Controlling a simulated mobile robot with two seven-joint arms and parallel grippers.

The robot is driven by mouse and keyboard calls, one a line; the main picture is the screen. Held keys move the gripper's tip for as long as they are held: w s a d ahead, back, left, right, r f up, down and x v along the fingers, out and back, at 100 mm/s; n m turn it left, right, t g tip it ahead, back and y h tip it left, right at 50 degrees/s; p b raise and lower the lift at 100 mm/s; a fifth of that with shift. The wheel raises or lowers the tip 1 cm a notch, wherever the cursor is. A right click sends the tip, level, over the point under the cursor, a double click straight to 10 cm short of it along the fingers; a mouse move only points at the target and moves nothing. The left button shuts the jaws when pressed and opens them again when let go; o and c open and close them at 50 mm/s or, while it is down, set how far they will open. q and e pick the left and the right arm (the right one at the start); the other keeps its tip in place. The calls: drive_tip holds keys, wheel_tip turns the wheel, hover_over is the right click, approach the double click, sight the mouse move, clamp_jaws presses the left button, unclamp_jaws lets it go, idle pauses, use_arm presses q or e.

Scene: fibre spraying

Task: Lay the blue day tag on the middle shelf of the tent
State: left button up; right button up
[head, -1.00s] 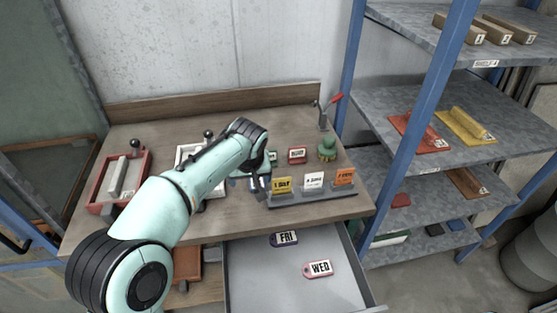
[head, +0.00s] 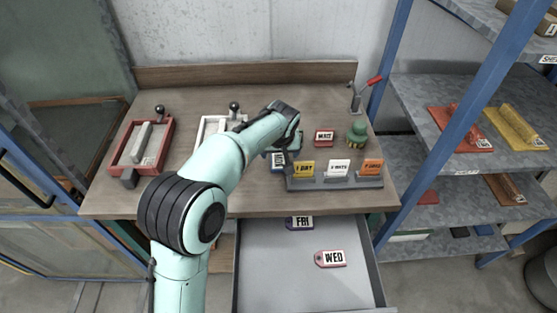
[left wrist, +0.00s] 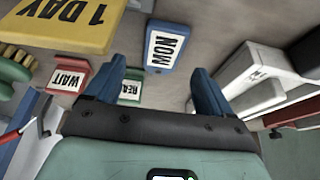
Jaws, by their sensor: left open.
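The blue day tag, marked MON (left wrist: 166,50), lies on the workbench and shows just beyond my fingertips in the left wrist view. In the head view the tag (head: 278,161) is partly hidden by my left arm, left of the sign holder. My left gripper (left wrist: 158,68) is open, with its two blue fingers apart and nothing between them. In the head view the gripper (head: 288,146) is mostly hidden behind its own wrist. My right gripper is not in view. I cannot make out the tent for sure.
A sign holder (head: 335,184) with 1 DAY and other cards stands beside the tag. WAIT block (head: 324,137), green object (head: 357,131) and red frame (head: 140,146) are on the bench. An open drawer (head: 290,280) holds FRI (head: 300,223) and WED (head: 330,259) tags. Metal shelves (head: 407,88) stand right.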

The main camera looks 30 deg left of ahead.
sight(278, 158)
use_arm(q)
drive_tip(key=x, duration=0.4)
drive_tip(key=shift+s+a+f, duration=0.1)
drive_tip(key=shift+a, duration=0.05)
drive_tip(key=c, duration=1.1)
